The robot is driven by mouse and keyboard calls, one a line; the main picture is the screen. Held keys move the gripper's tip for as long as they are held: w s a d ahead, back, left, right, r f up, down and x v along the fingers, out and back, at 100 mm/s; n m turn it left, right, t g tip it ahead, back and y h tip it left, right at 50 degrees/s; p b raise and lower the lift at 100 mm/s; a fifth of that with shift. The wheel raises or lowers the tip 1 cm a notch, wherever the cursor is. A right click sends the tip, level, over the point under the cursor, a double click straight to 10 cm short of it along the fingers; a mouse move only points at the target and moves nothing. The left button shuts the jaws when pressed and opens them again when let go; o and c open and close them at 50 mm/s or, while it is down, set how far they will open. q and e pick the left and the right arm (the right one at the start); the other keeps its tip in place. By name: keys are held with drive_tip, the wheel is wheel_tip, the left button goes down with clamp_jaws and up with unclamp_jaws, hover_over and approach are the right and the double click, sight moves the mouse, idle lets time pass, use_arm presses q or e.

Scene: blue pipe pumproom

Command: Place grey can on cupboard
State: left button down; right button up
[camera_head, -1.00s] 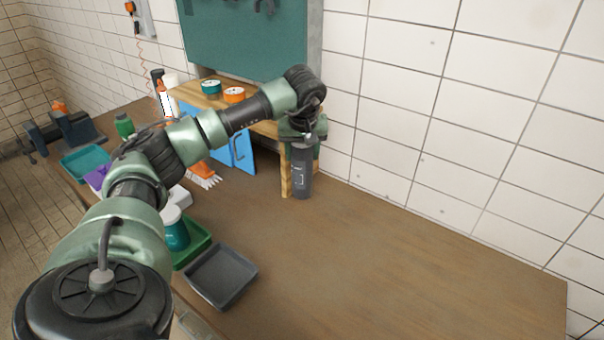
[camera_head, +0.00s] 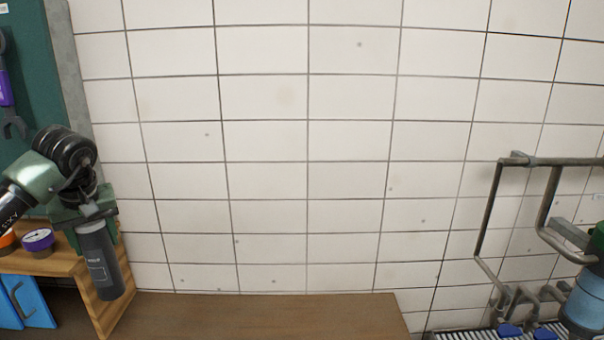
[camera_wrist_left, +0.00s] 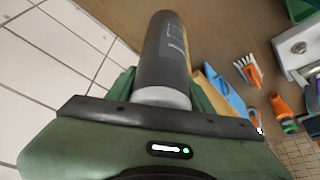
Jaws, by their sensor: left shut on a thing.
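The grey can (camera_head: 101,264) is a dark grey cylinder with a small label and a lighter collar, seen at the left of the head view. My left gripper (camera_head: 90,219) is shut on it near its collar and holds it slightly tilted. The can also fills the top middle of the left wrist view (camera_wrist_left: 166,55). The cupboard (camera_head: 45,264) has a wooden top and blue doors, and shows at the lower left, cut off by the frame edge. The can hangs beside the cupboard's right end, overlapping it in the picture. My right gripper is not in view.
A purple tape roll (camera_head: 38,241) sits on the cupboard top. The wooden workbench (camera_head: 260,315) is clear to the right. A tiled wall stands behind. Metal pipes (camera_head: 490,215) are at the far right. A brush (camera_wrist_left: 249,70) lies on the bench in the wrist view.

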use_arm(q)
drive_tip(key=s+d+f+m+h, duration=0.1)
drive_tip(key=s+d+f+m, duration=0.2)
drive_tip(key=d, duration=0.6)
drive_tip(key=s+d+f+m+h, duration=0.1)
drive_tip(key=s+d+f, duration=0.4)
drive_tip(key=d, duration=0.5)
drive_tip(key=s+d+f+m+t+h, duration=0.1)
drive_tip(key=s+d+f+m, duration=0.3)
drive_tip(key=d, duration=0.6)
drive_tip(key=shift+f+m, duration=0.3)
drive_tip(key=shift+f, duration=0.15)
drive_tip(key=shift+s+a, duration=0.1)
drive_tip(key=shift+s, duration=0.1)
